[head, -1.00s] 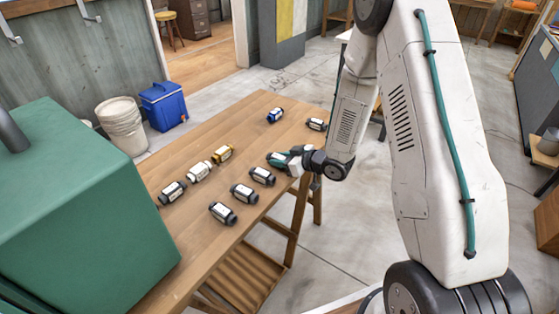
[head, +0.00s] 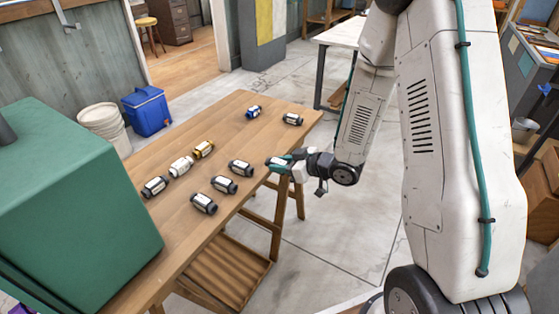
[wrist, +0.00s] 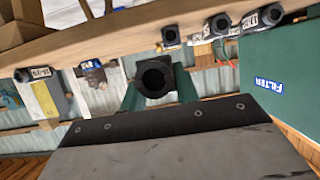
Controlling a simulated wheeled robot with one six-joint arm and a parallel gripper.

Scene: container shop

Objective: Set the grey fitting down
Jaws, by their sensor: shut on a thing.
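My gripper (head: 276,163) is at the right edge of the wooden table (head: 228,135) in the head view, its fingers toward the tabletop. It is shut on a fitting, which shows in the wrist view as a dark grey hexagonal end with a round hole (wrist: 155,77) between the teal fingers. In the head view the held fitting is mostly hidden by the fingers. Several dark grey fittings with white labels lie on the table, the nearest one (head: 240,168) just left of my gripper and apart from it. Another grey fitting (head: 292,119) lies near the far right corner.
A large green box (head: 75,205) takes up the near left end. The tabletop's middle and the strip along its far left edge have bare room.

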